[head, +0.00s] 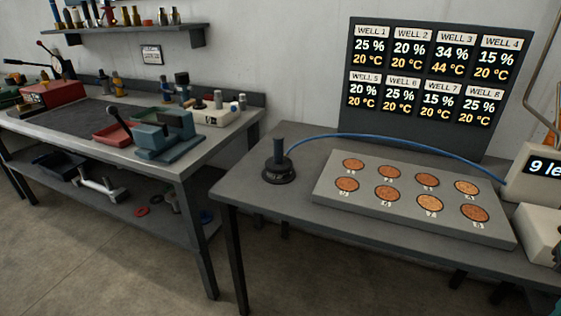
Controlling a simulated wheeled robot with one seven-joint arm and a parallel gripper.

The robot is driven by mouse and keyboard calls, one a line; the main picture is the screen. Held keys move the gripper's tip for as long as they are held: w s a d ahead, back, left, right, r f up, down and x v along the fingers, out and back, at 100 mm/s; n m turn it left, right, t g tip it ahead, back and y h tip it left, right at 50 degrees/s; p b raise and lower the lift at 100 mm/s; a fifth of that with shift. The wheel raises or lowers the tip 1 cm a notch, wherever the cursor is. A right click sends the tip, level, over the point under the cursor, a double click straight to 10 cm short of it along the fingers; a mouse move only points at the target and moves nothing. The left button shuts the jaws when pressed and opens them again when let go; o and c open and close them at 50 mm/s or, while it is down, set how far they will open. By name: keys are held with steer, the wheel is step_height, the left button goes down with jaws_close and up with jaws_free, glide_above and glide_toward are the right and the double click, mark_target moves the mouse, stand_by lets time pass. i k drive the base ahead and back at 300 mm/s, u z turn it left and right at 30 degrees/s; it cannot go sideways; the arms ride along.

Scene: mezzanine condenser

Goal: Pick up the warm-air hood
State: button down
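The warm-air hood (279,168) appears to be the dark round piece with an upright handle at the left of the front table (285,203). It stands upright on the tabletop, apart from the grey well block to its right. A blue hose (375,138) runs from it in an arc over the block to the equipment at the right edge. My gripper is not in view.
The well block (405,208) has several round wells with brownish contents. A display board (432,85) stands behind it. A box with a small screen (537,168) is at right. A cluttered workbench (195,160) stands left, with a vise (165,132).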

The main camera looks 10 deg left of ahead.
mark_target(278, 167)
steer(key=k, duration=0.4)
steer(key=u, duration=0.25)
steer(key=i, duration=0.8)
steer(key=u, duration=0.5)
